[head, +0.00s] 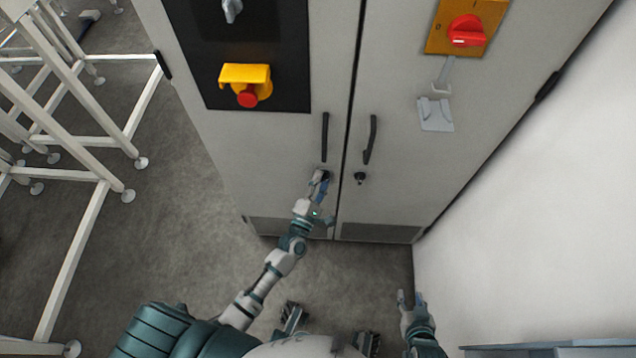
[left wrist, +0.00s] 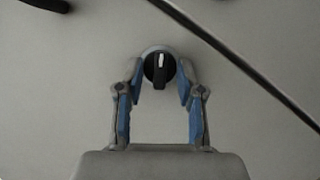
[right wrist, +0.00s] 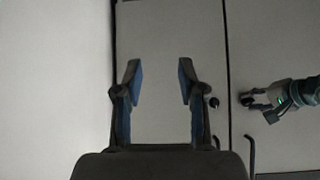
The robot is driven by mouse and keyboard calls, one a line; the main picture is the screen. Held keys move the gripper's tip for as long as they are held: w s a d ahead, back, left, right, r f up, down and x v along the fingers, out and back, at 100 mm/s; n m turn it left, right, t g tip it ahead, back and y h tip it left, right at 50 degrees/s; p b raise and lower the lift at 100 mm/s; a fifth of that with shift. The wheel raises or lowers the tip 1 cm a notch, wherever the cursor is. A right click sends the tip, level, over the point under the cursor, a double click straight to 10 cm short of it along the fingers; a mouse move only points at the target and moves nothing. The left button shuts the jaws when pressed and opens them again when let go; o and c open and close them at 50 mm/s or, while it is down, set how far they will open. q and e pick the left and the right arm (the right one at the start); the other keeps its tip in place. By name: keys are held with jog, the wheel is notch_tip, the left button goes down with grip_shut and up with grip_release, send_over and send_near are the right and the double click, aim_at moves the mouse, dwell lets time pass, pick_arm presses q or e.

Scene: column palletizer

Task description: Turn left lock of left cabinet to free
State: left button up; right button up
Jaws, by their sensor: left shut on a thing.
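The left lock (left wrist: 159,68) is a round black knob with a white mark, set on the grey cabinet door (head: 265,150). In the left wrist view its grip points roughly up and down. My left gripper (head: 321,178) has its two blue-padded fingers on either side of this knob and is shut on it. In the head view the gripper mostly hides the knob. My right gripper (head: 411,298) is low at the right, away from the cabinet. In the right wrist view this gripper (right wrist: 157,68) is open and empty.
The right door has a second lock (head: 360,178) beside the door gap. Two dark handles (head: 325,137) (head: 370,140) stand above the locks. A red emergency button (head: 247,96) and a red rotary switch (head: 467,32) are higher up. White frames (head: 85,180) stand at the left.

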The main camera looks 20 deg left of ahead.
jog(key=s+d+f+g+h+p, duration=0.1)
jog(key=s+d+g+p, duration=0.15)
jog(key=s, duration=0.35)
jog(key=s+d+f+g+h+p, duration=0.1)
jog(key=s+d+f+g, duration=0.1)
jog(key=s+g, duration=0.3)
pick_arm(q)
jog(key=m+g+p, duration=0.1)
jog(key=m+p, duration=0.1)
jog(key=m, duration=0.1)
jog(key=m+g+p, duration=0.1)
jog(key=m+p, duration=0.1)
jog(key=m, duration=0.1)
jog(key=shift+r+h, duration=0.2)
jog(key=shift+h, duration=0.2)
jog(key=shift+s+f, duration=0.1)
jog(key=shift+f, duration=0.05)
pick_arm(e)
notch_tip(320, 180, down, 14)
jog(key=shift+s+a, duration=0.2)
jog(key=shift+a, duration=0.25)
pick_arm(q)
jog(key=o, duration=1.2)
jog(key=shift+c, duration=0.2)
